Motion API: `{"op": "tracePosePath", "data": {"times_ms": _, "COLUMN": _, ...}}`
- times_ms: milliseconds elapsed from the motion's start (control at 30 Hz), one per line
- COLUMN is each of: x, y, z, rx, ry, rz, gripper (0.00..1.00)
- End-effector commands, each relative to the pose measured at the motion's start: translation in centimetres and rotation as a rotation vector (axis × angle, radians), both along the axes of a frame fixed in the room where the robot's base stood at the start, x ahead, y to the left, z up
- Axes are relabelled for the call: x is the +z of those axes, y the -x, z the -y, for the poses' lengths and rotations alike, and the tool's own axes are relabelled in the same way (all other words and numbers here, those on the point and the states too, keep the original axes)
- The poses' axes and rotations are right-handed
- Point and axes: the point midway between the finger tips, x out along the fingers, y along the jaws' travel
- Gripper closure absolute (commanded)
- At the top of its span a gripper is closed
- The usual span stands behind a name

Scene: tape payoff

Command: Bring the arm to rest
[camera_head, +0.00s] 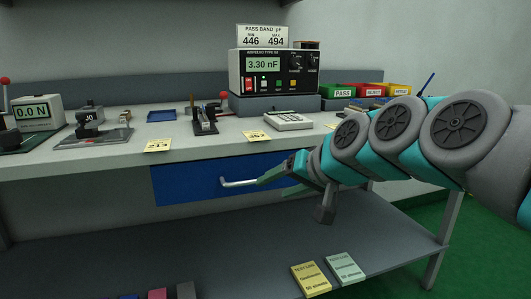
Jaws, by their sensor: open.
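My arm reaches in from the right in the camera_head view. My gripper (281,183) is open in front of the bench's blue drawer (186,187). Its fingers point left, at the right end of the drawer's pale bar handle (236,184). One finger overlaps the handle's end in the picture; I cannot tell whether they touch. I see nothing held between the fingers. The right part of the drawer is hidden behind my gripper and arm.
Two booklets (311,279) lie on the lower shelf (190,245), whose middle is clear.

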Motion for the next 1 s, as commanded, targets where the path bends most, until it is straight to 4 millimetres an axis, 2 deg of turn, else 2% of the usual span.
{"op": "tracePosePath", "data": {"times_ms": 33, "x": -2.6, "y": 2.2, "z": 0.0, "rx": 0.021, "ry": 0.063, "rz": -0.061, "gripper": 0.33}}
{"op": "tracePosePath", "data": {"times_ms": 100, "x": -6.4, "y": 5.4, "z": 0.5, "rx": 0.049, "ry": 0.151, "rz": -0.151, "gripper": 0.33}}
{"op": "tracePosePath", "data": {"times_ms": 167, "x": -9.3, "y": 8.1, "z": 1.4, "rx": 0.063, "ry": 0.223, "rz": -0.227, "gripper": 0.33}}
{"op": "tracePosePath", "data": {"times_ms": 300, "x": -15.5, "y": 15.0, "z": 4.2, "rx": 0.086, "ry": 0.375, "rz": -0.422, "gripper": 0.33}}
{"op": "tracePosePath", "data": {"times_ms": 433, "x": -19.7, "y": 21.7, "z": 7.5, "rx": 0.087, "ry": 0.492, "rz": -0.603, "gripper": 0.33}}
{"op": "tracePosePath", "data": {"times_ms": 500, "x": -21.3, "y": 24.8, "z": 9.1, "rx": 0.082, "ry": 0.537, "rz": -0.69, "gripper": 0.33}}
{"op": "tracePosePath", "data": {"times_ms": 600, "x": -22.7, "y": 28.3, "z": 10.8, "rx": 0.076, "ry": 0.583, "rz": -0.786, "gripper": 0.33}}
{"op": "tracePosePath", "data": {"times_ms": 700, "x": -23.4, "y": 30.4, "z": 11.9, "rx": 0.07, "ry": 0.608, "rz": -0.844, "gripper": 0.33}}
{"op": "tracePosePath", "data": {"times_ms": 767, "x": -23.6, "y": 31.0, "z": 12.2, "rx": 0.067, "ry": 0.616, "rz": -0.86, "gripper": 0.33}}
{"op": "tracePosePath", "data": {"times_ms": 1000, "x": -23.6, "y": 31.2, "z": 12.3, "rx": 0.067, "ry": 0.619, "rz": -0.867, "gripper": 0.33}}
